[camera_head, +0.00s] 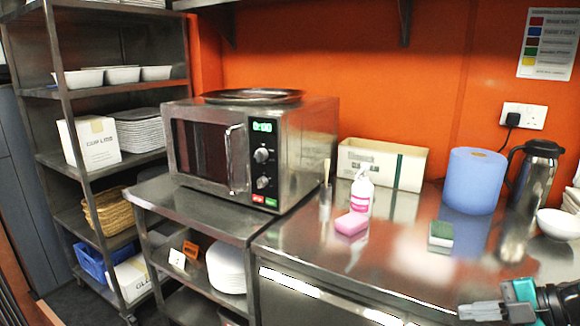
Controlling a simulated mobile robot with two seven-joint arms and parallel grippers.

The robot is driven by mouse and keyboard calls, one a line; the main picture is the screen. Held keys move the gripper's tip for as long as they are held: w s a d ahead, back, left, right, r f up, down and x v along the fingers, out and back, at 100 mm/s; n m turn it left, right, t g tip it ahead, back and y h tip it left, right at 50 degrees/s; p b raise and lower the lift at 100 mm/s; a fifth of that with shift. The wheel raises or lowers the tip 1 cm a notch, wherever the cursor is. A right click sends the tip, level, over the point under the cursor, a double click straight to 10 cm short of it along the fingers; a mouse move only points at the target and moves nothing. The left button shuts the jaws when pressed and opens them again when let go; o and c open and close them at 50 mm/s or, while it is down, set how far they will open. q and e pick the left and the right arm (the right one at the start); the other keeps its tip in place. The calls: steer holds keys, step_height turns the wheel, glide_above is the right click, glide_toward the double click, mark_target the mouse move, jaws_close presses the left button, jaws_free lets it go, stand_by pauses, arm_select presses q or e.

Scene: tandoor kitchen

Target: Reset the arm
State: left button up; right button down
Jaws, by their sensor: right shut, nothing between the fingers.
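My right gripper (484,311) shows in the lower right corner of the head view, at the counter's front edge. Its grey fingers point left and are shut, with nothing between them. Part of my right arm behind it is cut off by the picture's edge. My left gripper is not in view.
The steel counter (395,255) holds a pink sponge (351,224), a bottle (362,192), a green-topped sponge (440,234), a blue roll (473,181), a flask (533,175) and bowls (558,224). A microwave (250,150) stands left, beside a shelf rack (80,200).

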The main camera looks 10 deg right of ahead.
steer(key=s+a+f+m+t+h, duration=0.2)
steer(key=s+a+f+m, duration=0.1)
steer(key=a+f+m, duration=0.3)
steer(key=s+a+f+m+t+h, duration=0.2)
steer(key=s+a+f+m+t, duration=0.15)
steer(key=f+m, duration=0.35)
steer(key=s+a+f+m+g+h, duration=0.1)
steer(key=s+a+f+m, duration=0.1)
steer(key=a, duration=0.5)
steer(key=s+a+f+m+g+h, duration=0.1)
steer(key=s+a+f+m+g, duration=0.1)
steer(key=a, duration=0.5)
steer(key=shift+s+a+f+m, duration=0.15)
steer(key=shift+s+f+m, duration=0.1)
steer(key=shift+f+m, duration=0.55)
